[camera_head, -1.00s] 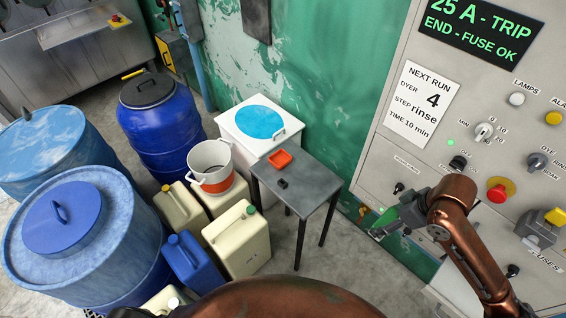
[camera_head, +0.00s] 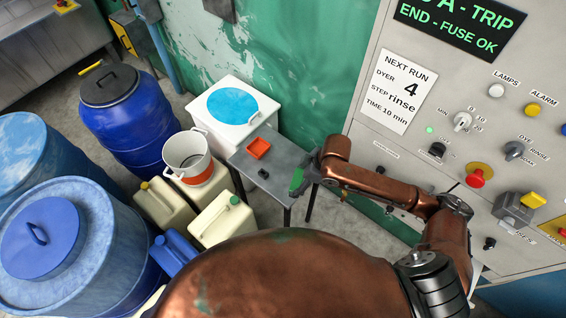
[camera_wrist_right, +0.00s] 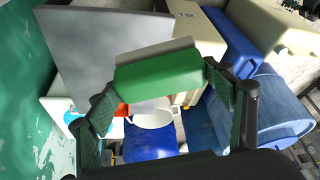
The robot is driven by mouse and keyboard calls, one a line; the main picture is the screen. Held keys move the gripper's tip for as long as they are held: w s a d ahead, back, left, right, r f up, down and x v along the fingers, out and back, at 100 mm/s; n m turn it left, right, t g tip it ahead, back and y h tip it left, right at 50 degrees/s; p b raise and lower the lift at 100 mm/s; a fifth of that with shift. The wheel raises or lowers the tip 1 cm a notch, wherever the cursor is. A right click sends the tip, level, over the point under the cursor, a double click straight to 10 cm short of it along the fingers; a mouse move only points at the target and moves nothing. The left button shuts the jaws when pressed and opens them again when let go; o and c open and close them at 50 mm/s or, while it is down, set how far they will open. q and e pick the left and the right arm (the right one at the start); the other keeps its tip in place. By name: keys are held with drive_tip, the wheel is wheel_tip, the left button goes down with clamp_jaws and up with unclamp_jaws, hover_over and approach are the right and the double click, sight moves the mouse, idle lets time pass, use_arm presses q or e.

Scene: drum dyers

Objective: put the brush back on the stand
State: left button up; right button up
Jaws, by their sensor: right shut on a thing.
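The brush (camera_head: 296,180) is a green block held by my right gripper (camera_head: 307,172). In the right wrist view the green brush (camera_wrist_right: 172,82) lies across between the two fingers (camera_wrist_right: 168,95), with a pale grey strip along its far edge. The gripper is shut on it. The stand looks to be the small grey table (camera_head: 283,158), with the gripper and brush above its right side, seemingly apart from its top. The grey tabletop (camera_wrist_right: 95,50) fills the upper left of the wrist view. My left gripper is not in view.
An orange tray (camera_head: 258,148) and a small black object (camera_head: 263,173) sit on the table. A white bin with a blue lid (camera_head: 232,104), a white-and-orange bucket (camera_head: 188,158), jerrycans (camera_head: 222,220) and blue drums (camera_head: 135,115) crowd the left. The control panel (camera_head: 440,110) is at right.

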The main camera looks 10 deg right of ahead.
drive_tip(key=w+f, duration=0.3)
drive_tip(key=w, duration=0.1)
drive_tip(key=w+f, duration=0.3)
drive_tip(key=w, duration=0.1)
drive_tip(key=w+d+f, duration=0.1)
drive_tip(key=w+f, duration=0.2)
drive_tip(key=w, duration=0.1)
drive_tip(key=shift+w, duration=0.1)
drive_tip(key=f, duration=0.3)
drive_tip(key=shift+w, duration=0.2)
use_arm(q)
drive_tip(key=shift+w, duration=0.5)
use_arm(e)
drive_tip(key=shift+f, duration=0.2)
drive_tip(key=shift+f, duration=0.1)
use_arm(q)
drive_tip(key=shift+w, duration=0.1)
use_arm(e)
drive_tip(key=o, duration=1)
